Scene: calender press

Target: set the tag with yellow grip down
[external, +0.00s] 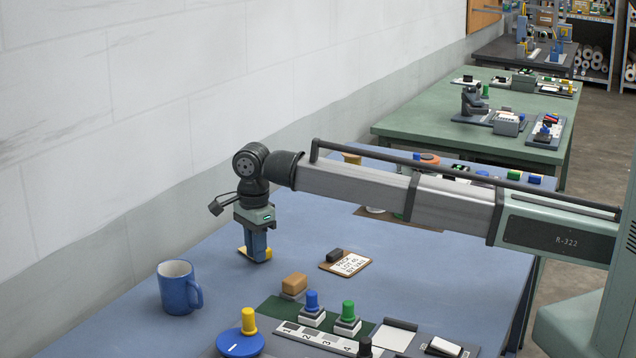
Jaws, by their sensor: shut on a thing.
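My gripper (257,256) points down at the left part of the blue table, its blue fingers low over the surface. It is shut on the tag with yellow grip (241,251). Only small yellow and pale parts of the tag show beside the fingers; the rest is hidden behind them. I cannot tell whether the tag touches the table.
A blue mug (176,288) stands to the front left. A tan block (294,284) and a clipboard with a note (346,263) lie to the right. A blue disc with a yellow knob (241,343) and a numbered strip (318,337) are in front. Bare table surrounds my gripper.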

